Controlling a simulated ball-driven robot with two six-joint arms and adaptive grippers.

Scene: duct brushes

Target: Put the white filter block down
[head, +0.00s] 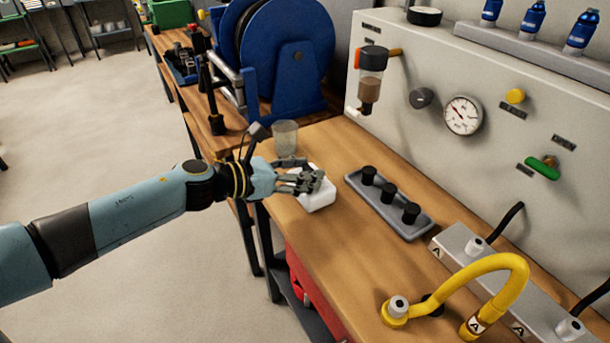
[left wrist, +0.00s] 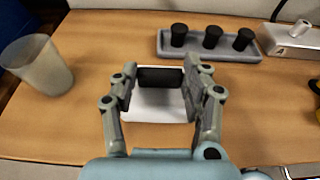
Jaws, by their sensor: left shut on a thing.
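The white filter block (head: 318,198) is at the near edge of the wooden bench (head: 345,235), left of the grey tray. My left gripper (head: 310,182) is over it, with its fingers closed on its upper part. In the left wrist view the white block (left wrist: 158,108) lies between the two fingers of my left gripper (left wrist: 160,80), and a dark strip shows at its far side. The block looks level and very close to the bench top; I cannot tell whether it touches. My right gripper is not in view.
A clear cup (head: 285,138) stands just behind the gripper. A grey tray (head: 408,222) with three black knobs lies to the right. A yellow hose (head: 500,268) curves at the front right. Bare wood lies between block and tray.

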